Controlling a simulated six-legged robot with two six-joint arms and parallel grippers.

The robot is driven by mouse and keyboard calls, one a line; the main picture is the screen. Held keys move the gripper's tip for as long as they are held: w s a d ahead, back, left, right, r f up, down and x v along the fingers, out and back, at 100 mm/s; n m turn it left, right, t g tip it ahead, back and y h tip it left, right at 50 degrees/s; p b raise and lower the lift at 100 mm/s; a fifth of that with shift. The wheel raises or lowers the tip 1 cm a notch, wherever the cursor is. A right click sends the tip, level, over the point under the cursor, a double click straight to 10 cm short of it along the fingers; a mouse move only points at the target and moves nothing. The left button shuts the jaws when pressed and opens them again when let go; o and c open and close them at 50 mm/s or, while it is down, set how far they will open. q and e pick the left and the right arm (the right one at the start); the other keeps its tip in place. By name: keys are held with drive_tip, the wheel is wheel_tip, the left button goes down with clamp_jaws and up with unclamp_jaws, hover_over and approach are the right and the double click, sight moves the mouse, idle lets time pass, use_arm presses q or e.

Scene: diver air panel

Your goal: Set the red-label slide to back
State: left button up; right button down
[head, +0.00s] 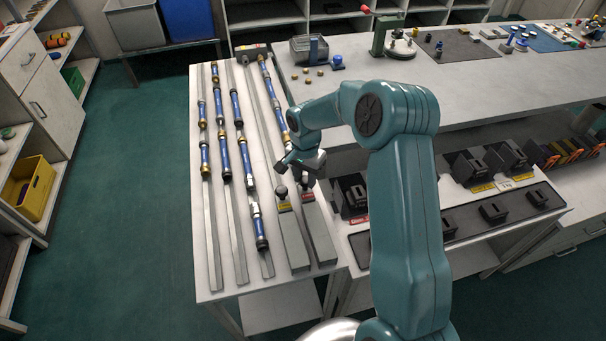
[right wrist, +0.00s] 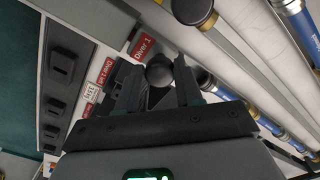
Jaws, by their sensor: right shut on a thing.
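Two long grey slide blocks lie side by side on the left bench, each with a dark ball knob. The right-hand one, the red-label slide (head: 319,240), has a red label just below its knob. My right gripper (head: 307,178) is over this slide at its knob. In the right wrist view, my gripper (right wrist: 158,88) is shut on the dark round knob (right wrist: 159,70), held between the fingers, with a red "Diver 1" label (right wrist: 144,43) beside it. The neighbouring slide (head: 291,243) has a yellow label and a free knob (head: 281,191). My left gripper is not in view.
Rails with blue and brass hose fittings (head: 225,160) run along the bench left of the slides. A rack of black holders (head: 353,193) stands close on the right. My right arm crosses above the rack. The green floor at left is clear.

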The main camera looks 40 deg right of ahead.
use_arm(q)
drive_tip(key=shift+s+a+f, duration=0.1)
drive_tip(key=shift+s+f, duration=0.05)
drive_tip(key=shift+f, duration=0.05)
use_arm(e)
drive_tip(key=shift+s+a, duration=0.1)
drive_tip(key=shift+s, duration=0.15)
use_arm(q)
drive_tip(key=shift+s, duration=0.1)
use_arm(e)
drive_tip(key=c, duration=0.9)
unclamp_jaws()
drive_tip(key=shift+o, duration=0.7)
drive_tip(key=shift+s+a+r, duration=0.1)
drive_tip(key=shift+s+r, duration=0.05)
drive_tip(key=shift+s, duration=0.05)
drive_tip(key=shift+w, duration=0.25)
drive_tip(key=shift+w+r, duration=0.1)
use_arm(q)
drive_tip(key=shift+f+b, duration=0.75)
drive_tip(key=shift+b, duration=0.05)
use_arm(e)
wheel_tip(320, 180, up, 16)
drive_tip(key=shift+s, duration=0.2)
